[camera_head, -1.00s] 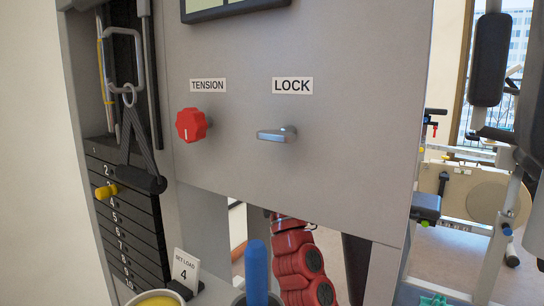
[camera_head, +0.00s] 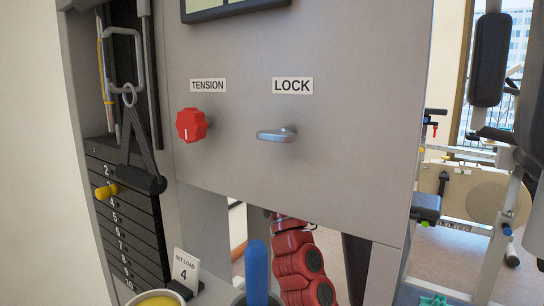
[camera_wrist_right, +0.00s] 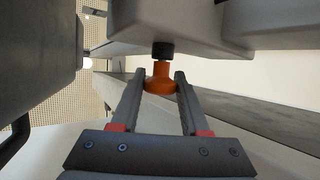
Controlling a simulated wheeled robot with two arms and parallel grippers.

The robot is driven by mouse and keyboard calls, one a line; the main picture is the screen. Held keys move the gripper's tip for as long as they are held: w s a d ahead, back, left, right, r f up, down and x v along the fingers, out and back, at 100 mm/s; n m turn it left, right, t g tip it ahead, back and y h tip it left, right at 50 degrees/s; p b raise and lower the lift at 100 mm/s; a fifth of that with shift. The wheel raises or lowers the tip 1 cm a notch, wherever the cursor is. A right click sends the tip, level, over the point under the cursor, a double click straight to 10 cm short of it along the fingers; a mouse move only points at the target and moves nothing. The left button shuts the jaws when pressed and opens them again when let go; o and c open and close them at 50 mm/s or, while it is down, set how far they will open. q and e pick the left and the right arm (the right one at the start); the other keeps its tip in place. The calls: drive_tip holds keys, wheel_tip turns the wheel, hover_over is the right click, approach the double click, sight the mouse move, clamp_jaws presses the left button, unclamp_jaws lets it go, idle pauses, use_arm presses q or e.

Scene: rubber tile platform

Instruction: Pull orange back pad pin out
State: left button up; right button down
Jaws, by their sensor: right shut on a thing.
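The orange back pad pin (camera_wrist_right: 160,69) shows in the right wrist view, with a flared round orange knob at its near end. Its far end meets a short black collar (camera_wrist_right: 162,50) under a grey block. My right gripper (camera_wrist_right: 160,86) is shut on the knob, one finger on each side. How deep the pin sits inside the collar is hidden. The pin and my right gripper cannot be made out in the head view. My left gripper is in neither view.
In the wrist view, grey machine parts (camera_wrist_right: 160,25) lie close above the fingers, with a dark grey part (camera_wrist_right: 35,60) at left. The head view shows a grey panel (camera_head: 330,180) with a red tension knob (camera_head: 191,125), a lock lever (camera_head: 277,135) and a black weight stack (camera_head: 130,230).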

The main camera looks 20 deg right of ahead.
drive_tip(key=shift+a, duration=0.1)
drive_tip(key=shift+s+a+f+p, duration=0.1)
drive_tip(key=shift+s+a+p, duration=0.2)
drive_tip(key=shift+s+a, duration=0.4)
drive_tip(key=shift+c, duration=2)
unclamp_jaws()
drive_tip(key=shift+a, duration=0.15)
